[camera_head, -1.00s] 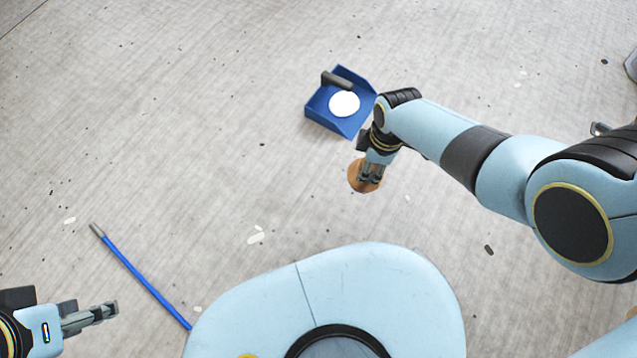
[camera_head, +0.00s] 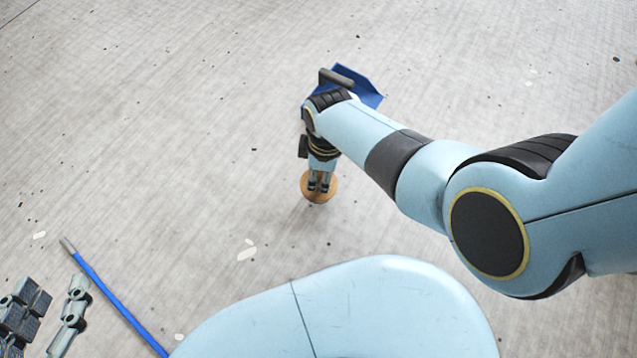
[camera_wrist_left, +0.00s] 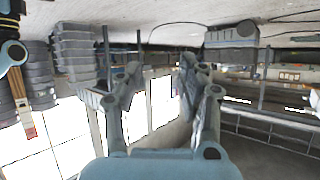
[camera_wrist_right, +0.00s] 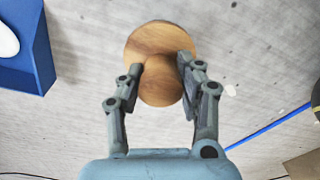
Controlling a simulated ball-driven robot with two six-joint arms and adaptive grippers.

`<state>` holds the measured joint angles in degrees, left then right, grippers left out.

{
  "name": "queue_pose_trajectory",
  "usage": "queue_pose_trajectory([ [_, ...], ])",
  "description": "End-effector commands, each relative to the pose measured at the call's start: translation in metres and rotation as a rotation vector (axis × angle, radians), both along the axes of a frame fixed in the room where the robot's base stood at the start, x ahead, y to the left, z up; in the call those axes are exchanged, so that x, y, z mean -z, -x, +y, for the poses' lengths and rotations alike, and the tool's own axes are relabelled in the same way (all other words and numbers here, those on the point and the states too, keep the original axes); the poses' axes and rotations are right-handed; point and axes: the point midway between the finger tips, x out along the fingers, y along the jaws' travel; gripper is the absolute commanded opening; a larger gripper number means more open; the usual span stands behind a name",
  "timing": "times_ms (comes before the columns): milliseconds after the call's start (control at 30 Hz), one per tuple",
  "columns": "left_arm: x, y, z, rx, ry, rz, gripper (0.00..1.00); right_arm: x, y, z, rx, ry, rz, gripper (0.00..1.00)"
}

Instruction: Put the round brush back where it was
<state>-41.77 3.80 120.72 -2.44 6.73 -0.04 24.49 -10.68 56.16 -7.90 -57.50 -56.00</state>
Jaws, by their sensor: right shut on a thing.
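The round brush (camera_head: 332,193) shows as a flat round wooden disc below my right gripper (camera_head: 318,182). In the right wrist view the round wooden back of the brush (camera_wrist_right: 160,38) lies between the two fingers of my right gripper (camera_wrist_right: 160,75), which are shut on its raised middle part. Any bristles are hidden beneath the disc. I cannot tell whether the brush touches the floor. My left gripper (camera_head: 52,302) is at the lower left of the head view. In the left wrist view the left gripper (camera_wrist_left: 158,78) has its fingers apart with nothing between them.
A blue dustpan-like tray (camera_head: 366,90) with a dark handle (camera_head: 336,78) lies behind my right arm, mostly covered. A white round thing (camera_wrist_right: 6,40) is in it. A blue pole (camera_head: 115,297) lies lower left. The floor left of the brush is clear.

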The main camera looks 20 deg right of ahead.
Motion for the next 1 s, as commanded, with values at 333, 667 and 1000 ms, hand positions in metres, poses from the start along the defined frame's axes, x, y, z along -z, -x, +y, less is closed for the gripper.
queue_pose_trajectory([
  [333, -0.029, -0.025, -0.004, 0.018, 0.001, -0.167, 0.4, 0.006, -0.002, 0.002, 0.0, 0.0, -0.001, 0.0],
  [667, -0.099, -0.071, -0.011, 0.052, 0.001, -0.477, 0.4, 0.021, -0.001, 0.002, 0.0, 0.0, 0.001, 0.0],
  [1000, -0.195, -0.094, -0.022, 0.102, 0.001, -0.885, 0.4, 0.036, -0.001, 0.002, 0.0, 0.0, 0.001, 0.0],
])
